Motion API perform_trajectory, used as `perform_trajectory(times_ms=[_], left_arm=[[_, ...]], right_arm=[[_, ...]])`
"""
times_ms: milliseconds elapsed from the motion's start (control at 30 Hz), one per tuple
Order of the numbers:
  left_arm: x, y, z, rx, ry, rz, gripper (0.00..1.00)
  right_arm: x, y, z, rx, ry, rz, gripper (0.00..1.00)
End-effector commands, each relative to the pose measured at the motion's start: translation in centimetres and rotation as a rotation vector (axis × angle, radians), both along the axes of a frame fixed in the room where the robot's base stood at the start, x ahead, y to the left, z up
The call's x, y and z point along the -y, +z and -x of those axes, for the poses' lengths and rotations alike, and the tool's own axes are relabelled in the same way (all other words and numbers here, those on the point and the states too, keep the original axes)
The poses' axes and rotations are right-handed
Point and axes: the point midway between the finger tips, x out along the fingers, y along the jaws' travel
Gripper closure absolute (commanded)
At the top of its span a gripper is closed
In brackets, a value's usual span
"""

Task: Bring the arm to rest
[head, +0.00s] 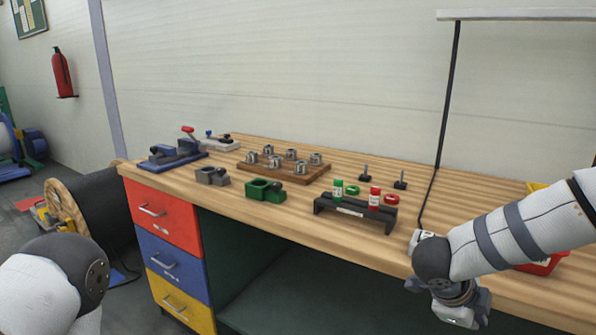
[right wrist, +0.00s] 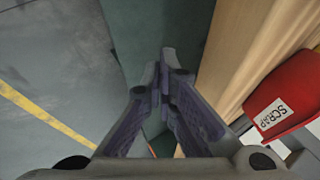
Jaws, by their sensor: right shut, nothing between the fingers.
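My right arm (head: 515,232) reaches in from the right in the head view, with its wrist at the front edge of the workbench (head: 292,228). The right gripper (head: 458,312) hangs in front of that edge, partly hidden by the wrist. In the right wrist view the right gripper (right wrist: 164,78) has its fingertips together with nothing between them. It points down past the bench edge, above the floor side. Part of my left arm (head: 50,290) shows at the lower left, and its gripper is out of the picture.
A black rack (head: 352,212) holds a green and a red bottle. A wooden block (head: 283,172) holds several metal parts. A green fixture (head: 265,190) stands nearby. A red bin labelled SCRAP (right wrist: 290,95) is beside the right gripper. Drawers (head: 165,212) fill the left bench front.

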Motion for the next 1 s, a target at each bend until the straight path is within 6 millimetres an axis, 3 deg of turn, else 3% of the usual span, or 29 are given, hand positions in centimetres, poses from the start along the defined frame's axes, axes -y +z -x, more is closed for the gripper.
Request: perform_trajectory(times_ms=[33,100,167,233,300,400,500,633,1000], left_arm=[[0.0,0.0,0.1,-0.002,0.000,0.000,0.60],[0.0,0.0,0.1,-0.002,0.000,0.000,0.60],[0.0,0.0,0.1,-0.003,0.000,0.000,0.60],[0.0,0.0,0.1,-0.003,0.000,0.000,0.60],[0.0,0.1,0.1,-0.003,0.000,0.000,0.60],[0.0,0.1,0.1,-0.002,0.000,0.000,0.60],[0.0,0.1,0.1,-0.002,0.000,0.000,0.60],[0.0,0.1,0.1,-0.002,0.000,0.000,0.60],[0.0,0.1,0.1,-0.003,0.000,0.000,0.60]], right_arm=[[-0.7,-3.7,1.5,-0.087,0.242,0.084,1.00],[-2.7,-9.0,4.5,-0.230,0.647,0.163,1.00],[-4.6,-12.8,8.3,-0.354,0.960,0.176,1.00],[-6.6,-16.2,14.0,-0.496,1.283,0.142,1.00],[-8.0,-18.3,20.0,-0.620,1.555,0.076,1.00],[-9.0,-19.2,27.9,-0.756,1.853,-0.044,1.00],[-9.3,-18.9,33.3,-0.838,2.039,-0.150,1.00],[-9.4,-18.4,36.2,-0.878,2.139,-0.217,1.00],[-9.4,-18.4,36.3,-0.876,2.146,-0.220,1.00]])
